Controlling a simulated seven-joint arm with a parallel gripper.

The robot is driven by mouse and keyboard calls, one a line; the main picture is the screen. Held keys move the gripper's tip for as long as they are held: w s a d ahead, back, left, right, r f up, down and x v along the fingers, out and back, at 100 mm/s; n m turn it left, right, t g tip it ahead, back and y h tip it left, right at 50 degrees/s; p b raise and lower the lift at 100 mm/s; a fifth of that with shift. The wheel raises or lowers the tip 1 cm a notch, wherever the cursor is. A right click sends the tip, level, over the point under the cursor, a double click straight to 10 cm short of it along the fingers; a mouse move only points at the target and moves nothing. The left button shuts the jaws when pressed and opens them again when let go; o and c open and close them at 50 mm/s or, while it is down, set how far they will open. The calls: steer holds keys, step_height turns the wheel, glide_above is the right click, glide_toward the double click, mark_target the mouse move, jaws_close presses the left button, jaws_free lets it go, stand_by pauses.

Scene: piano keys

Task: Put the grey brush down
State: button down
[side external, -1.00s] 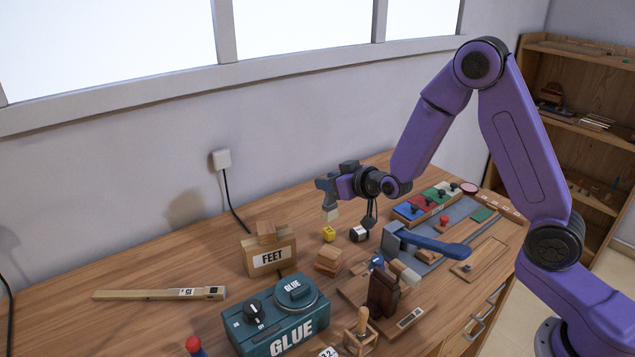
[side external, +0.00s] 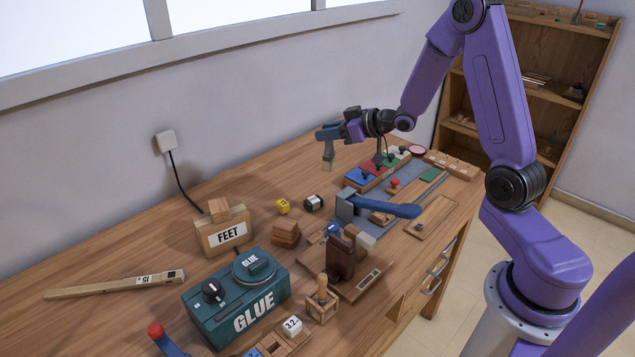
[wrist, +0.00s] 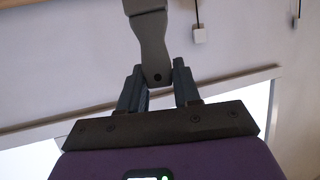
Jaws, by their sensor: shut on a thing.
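My gripper (side external: 330,133) is shut on the grey brush (side external: 328,153), held in the air above the back of the workbench. In the side external view the brush hangs down from the fingers with its pale bristle end lowest, apart from the bench top. In the wrist view the brush's grey handle (wrist: 153,50) sits between the two dark fingers of my gripper (wrist: 158,85). The bristles are out of the wrist view.
The workbench (side external: 130,235) has bare wood at the back left.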

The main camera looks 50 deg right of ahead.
steer(key=s+d, duration=0.2)
steer(key=d, duration=0.2)
steer(key=w+d+f+n, duration=0.1)
steer(key=w+d+f, duration=0.2)
steer(key=w+f, duration=1)
steer(key=shift+f+y, duration=0.25)
steer(key=shift+y, duration=0.15)
steer(key=shift+d+f, duration=0.1)
steer(key=shift+f, duration=0.05)
steer(key=c, duration=0.8)
jaws_free()
steer(key=shift+g, duration=0.3)
